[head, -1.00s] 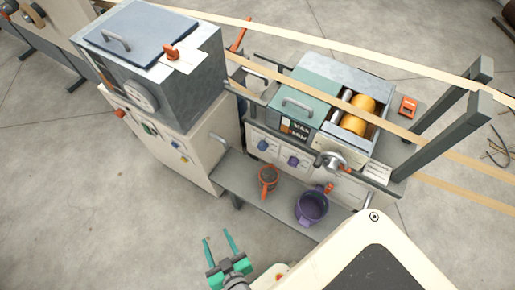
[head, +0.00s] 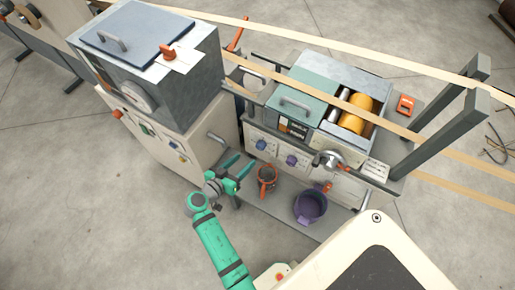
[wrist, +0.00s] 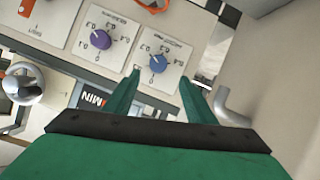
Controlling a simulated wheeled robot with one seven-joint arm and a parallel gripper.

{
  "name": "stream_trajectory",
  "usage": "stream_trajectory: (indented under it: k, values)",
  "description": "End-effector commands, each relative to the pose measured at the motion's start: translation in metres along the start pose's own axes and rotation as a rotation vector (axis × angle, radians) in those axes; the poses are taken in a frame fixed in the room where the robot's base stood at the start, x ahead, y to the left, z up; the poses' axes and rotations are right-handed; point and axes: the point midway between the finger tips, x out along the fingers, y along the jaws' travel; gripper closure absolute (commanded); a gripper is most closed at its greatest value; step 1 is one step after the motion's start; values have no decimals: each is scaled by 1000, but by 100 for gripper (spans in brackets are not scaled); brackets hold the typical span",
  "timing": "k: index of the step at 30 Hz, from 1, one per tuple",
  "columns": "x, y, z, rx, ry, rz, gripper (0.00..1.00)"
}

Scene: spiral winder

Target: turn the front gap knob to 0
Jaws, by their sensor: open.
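Two dial knobs sit side by side on white plates on the machine's front panel. The blue knob (head: 262,145) also shows in the wrist view (wrist: 157,63). The purple knob (head: 291,160) is beside it, and also in the wrist view (wrist: 100,40). Both have numbered scales, seen upside down in the wrist view; the plate titles are too blurred to tell which is the front gap. My gripper (head: 244,163) is open and empty, in front of the panel's left end. In the wrist view its fingertips (wrist: 160,77) straddle the line towards the blue knob, apparently without touching it.
A grey bar handle (wrist: 232,108) on the neighbouring cabinet is close to my right finger in the wrist view. An orange-red cup (head: 267,180) and a purple pot (head: 310,206) stand on the shelf below the panel. A hand crank (head: 329,160) sticks out farther right.

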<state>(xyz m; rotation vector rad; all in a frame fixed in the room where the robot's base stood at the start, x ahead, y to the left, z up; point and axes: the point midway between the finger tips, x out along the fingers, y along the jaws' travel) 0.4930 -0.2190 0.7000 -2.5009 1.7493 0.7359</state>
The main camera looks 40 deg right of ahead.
Motion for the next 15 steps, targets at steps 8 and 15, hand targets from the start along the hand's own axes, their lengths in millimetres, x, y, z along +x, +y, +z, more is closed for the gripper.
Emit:
stream_trajectory:
  k: [8,15]
  values:
    - [34,5,-3,7,2,18,50]
    - [77,5,-3,6,1,16,50]
